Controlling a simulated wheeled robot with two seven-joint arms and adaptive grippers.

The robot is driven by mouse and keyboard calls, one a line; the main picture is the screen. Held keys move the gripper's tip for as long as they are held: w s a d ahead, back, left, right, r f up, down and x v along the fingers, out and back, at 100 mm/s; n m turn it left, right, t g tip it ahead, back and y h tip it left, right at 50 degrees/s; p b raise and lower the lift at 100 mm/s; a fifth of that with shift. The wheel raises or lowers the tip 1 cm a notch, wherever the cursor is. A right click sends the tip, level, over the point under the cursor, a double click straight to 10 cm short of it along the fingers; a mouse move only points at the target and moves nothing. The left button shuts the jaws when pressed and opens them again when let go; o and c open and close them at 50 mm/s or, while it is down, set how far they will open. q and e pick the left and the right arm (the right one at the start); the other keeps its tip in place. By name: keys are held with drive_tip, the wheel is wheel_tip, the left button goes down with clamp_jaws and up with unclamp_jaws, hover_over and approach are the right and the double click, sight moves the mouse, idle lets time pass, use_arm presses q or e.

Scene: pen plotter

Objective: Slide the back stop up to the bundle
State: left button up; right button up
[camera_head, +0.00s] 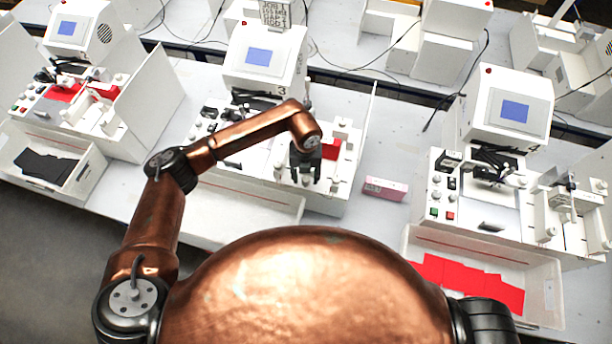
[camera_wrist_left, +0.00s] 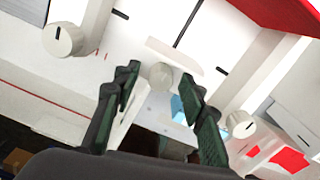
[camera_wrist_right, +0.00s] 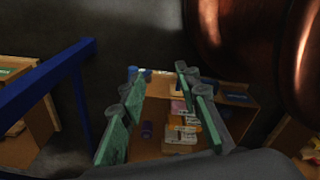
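My left gripper (camera_head: 305,178) is above the front of the middle machine, which is marked 3. In the left wrist view it (camera_wrist_left: 160,80) is open, with its dark green fingers on either side of a small white round knob (camera_wrist_left: 160,74). The knob stands by a white bar that looks like the back stop (camera_wrist_left: 175,56), with a dark slot beyond it. I cannot tell whether the fingers touch the knob. The red bundle (camera_head: 331,149) lies just right of the gripper; red also shows at the wrist view's upper right (camera_wrist_left: 285,12). My right gripper (camera_wrist_right: 157,75) is open and empty.
White clamp knobs (camera_wrist_left: 64,40) flank the slot; another knob (camera_wrist_left: 242,124) is at lower right. A pink box (camera_head: 385,189) lies right of the machine. A tray with red sheets (camera_head: 470,279) stands at right. Below the right gripper is an open cardboard box (camera_wrist_right: 150,112).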

use_arm(q)
drive_tip(key=shift+f, duration=0.45)
drive_tip(key=c, duration=1)
clamp_jaws()
use_arm(e)
drive_tip(key=shift+w+a+r, duration=0.15)
drive_tip(key=shift+w, duration=1)
